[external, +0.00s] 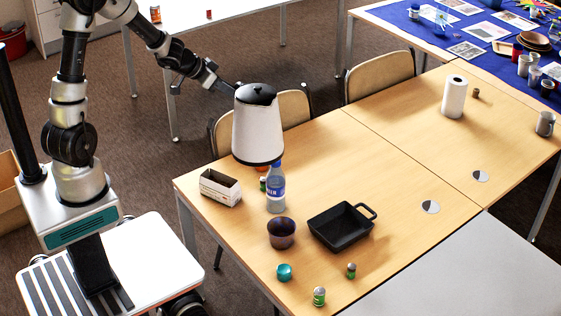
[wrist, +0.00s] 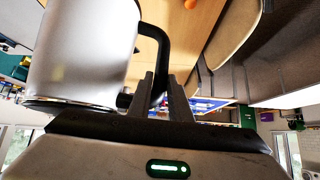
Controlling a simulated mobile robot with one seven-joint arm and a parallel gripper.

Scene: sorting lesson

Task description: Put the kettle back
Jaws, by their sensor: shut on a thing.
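The kettle (external: 257,132), white with a black lid and black base ring, is held up over the near left part of the wooden table (external: 405,150). In the external view it looks upright and overlaps the bottle behind or below it. My gripper (external: 229,89) is at its upper left side. In the wrist view the kettle's pale body (wrist: 82,50) fills the left, and my gripper's fingers (wrist: 166,98) are shut on its black handle (wrist: 163,45). The kettle's base or stand cannot be made out.
Below the kettle stand a blue-labelled bottle (external: 276,190), a white carton (external: 220,187), a dark cup (external: 282,233) and a black square pan (external: 341,227). Small jars (external: 319,296) are near the front edge. A paper roll (external: 454,97) stands farther back.

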